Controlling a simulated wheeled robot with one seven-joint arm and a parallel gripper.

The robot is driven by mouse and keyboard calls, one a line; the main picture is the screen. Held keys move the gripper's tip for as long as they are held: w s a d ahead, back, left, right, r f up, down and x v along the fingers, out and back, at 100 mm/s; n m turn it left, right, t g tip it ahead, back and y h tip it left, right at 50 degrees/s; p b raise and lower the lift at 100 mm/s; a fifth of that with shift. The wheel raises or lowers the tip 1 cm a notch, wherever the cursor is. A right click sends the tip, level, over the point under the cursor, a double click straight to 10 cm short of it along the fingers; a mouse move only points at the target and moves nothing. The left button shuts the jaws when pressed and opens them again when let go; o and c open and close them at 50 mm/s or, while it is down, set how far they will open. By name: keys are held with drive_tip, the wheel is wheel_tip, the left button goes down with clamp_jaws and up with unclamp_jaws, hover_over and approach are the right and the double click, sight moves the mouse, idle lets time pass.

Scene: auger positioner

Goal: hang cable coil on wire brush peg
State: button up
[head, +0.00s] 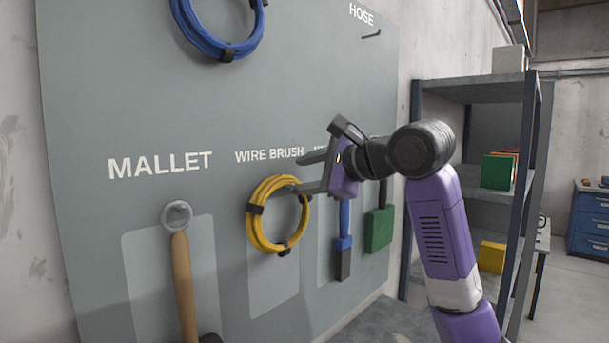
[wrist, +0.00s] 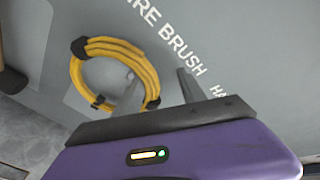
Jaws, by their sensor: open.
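The yellow cable coil (head: 251,226), bound with black straps, hangs against the grey tool board below the WIRE BRUSH label (head: 269,156). It also shows in the wrist view (wrist: 75,72). The wire brush peg itself cannot be made out; the coil's top lies where a peg would sit. In the wrist view the two fingers (wrist: 160,88) stand apart, one overlapping the coil's lower right part in the picture; contact cannot be told.
A mallet (head: 183,285) hangs left of the coil. A blue-and-black tool (head: 343,243) and a green tool (head: 379,230) hang to the right. A blue coil (head: 195,38) hangs above, and an empty peg (head: 372,35) is under HOSE. A metal shelf (head: 478,90) stands at right.

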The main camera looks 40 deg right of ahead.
drive_tip(key=shift+f, duration=0.1)
drive_tip(key=b+v, duration=0.1)
drive_tip(key=v, duration=0.7)
drive_tip(key=shift+w, duration=0.1)
